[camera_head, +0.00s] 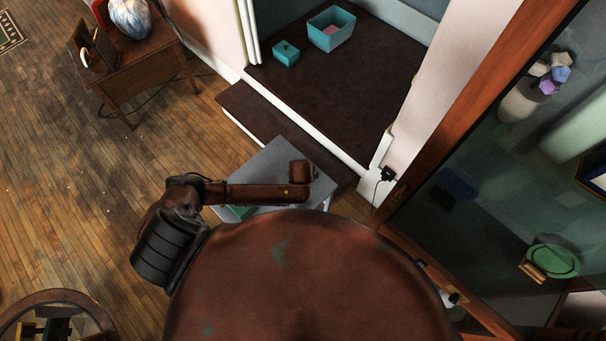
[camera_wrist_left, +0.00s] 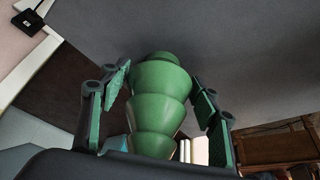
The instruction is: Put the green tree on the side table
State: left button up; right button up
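The green tree (camera_wrist_left: 158,95), made of stacked tapering tiers, stands out in the left wrist view between the two fingers of my left gripper (camera_wrist_left: 160,78). The fingertips close in against both sides of its widest tier. In the head view my left arm reaches over the grey-topped side table (camera_head: 268,160) and hides part of it. A small green patch (camera_head: 240,211) shows below the arm, perhaps the tree. The left gripper itself is hidden there. I cannot tell whether the tree touches the table. My right gripper is in neither view.
A dark raised step (camera_head: 290,130) lies behind the table, with a teal open bin (camera_head: 331,30) and a small teal box (camera_head: 286,53) beyond it. A wooden desk (camera_head: 140,62) stands at upper left. A glass-fronted cabinet (camera_head: 480,190) fills the right. Wood floor at left is open.

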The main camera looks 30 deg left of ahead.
pick_arm(q)
jog(key=o, duration=0.5)
jog(key=shift+c, duration=0.2)
jog(key=shift+r, duration=0.2)
jog(key=p+v, duration=0.1)
jog(key=v, duration=1.1)
jog(key=shift+w, duration=0.1)
